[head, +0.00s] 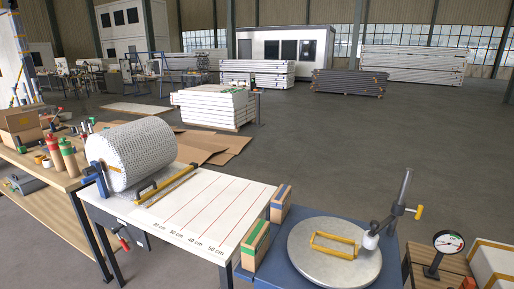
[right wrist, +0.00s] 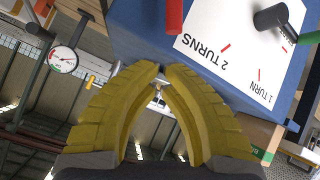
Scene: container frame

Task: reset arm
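My right gripper (right wrist: 164,68) shows in the right wrist view with its two yellow fingers arched and their tips almost meeting, nothing visible between them. Neither gripper shows in the head view. In the head view a grey post (head: 402,190) with a yellow-ended lever (head: 418,211) stands tilted at the blue table's right side. A white cylinder (head: 370,240) sits at its lower end, over the edge of a round grey disc (head: 320,270). A yellow rectangular frame (head: 333,245) lies on the disc. I cannot tell which of these the task calls the arm.
In the right wrist view, beyond the fingertips, a blue surface (right wrist: 130,20) carries a white card (right wrist: 225,50) marked with turns. A dial gauge (head: 448,242) stands at right. A white table (head: 200,210) holds a mesh roll (head: 135,155). Open floor lies behind.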

